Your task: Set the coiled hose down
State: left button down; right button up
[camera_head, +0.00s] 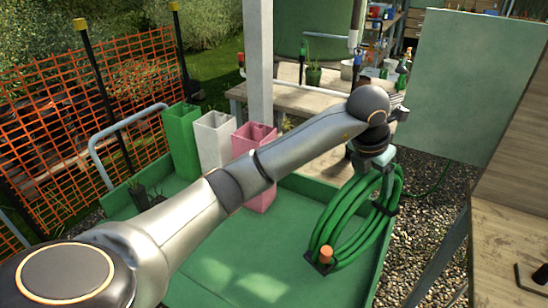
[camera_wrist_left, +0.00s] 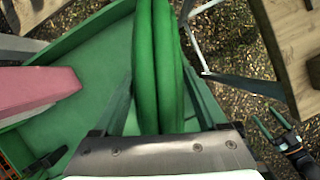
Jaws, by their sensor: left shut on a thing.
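The coiled green hose (camera_head: 345,225) hangs upright below my left gripper (camera_head: 382,160), over the right part of the green tray (camera_head: 235,255). Dark ties bind the coil, and an orange end piece shows at its bottom. I cannot tell whether its lower edge touches the tray floor. In the left wrist view the hose (camera_wrist_left: 158,60) runs between the two fingers of my left gripper (camera_wrist_left: 160,105), which is shut on it. At the lower right of that view, what looks like my right gripper (camera_wrist_left: 272,122) is empty, its two green fingers apart.
Green (camera_head: 181,142), white (camera_head: 214,140) and pink (camera_head: 254,145) tall bins stand along the tray's back. A wooden bench (camera_head: 330,160) with bottles stands behind. A pale green panel (camera_head: 465,85) and wooden shelving (camera_head: 510,240) are at right. The tray's front middle is clear.

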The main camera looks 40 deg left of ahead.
pick_arm(q)
jog(key=a+f+p, duration=0.1)
jog(key=a+f, duration=1.1)
jog(key=a, duration=0.1)
jog(key=shift+w+a+f, duration=0.15)
jog(key=shift+a+f, duration=0.1)
jog(key=shift+a, duration=0.05)
jog(key=shift+f, duration=0.1)
grip_release()
jog(key=shift+f, duration=0.1)
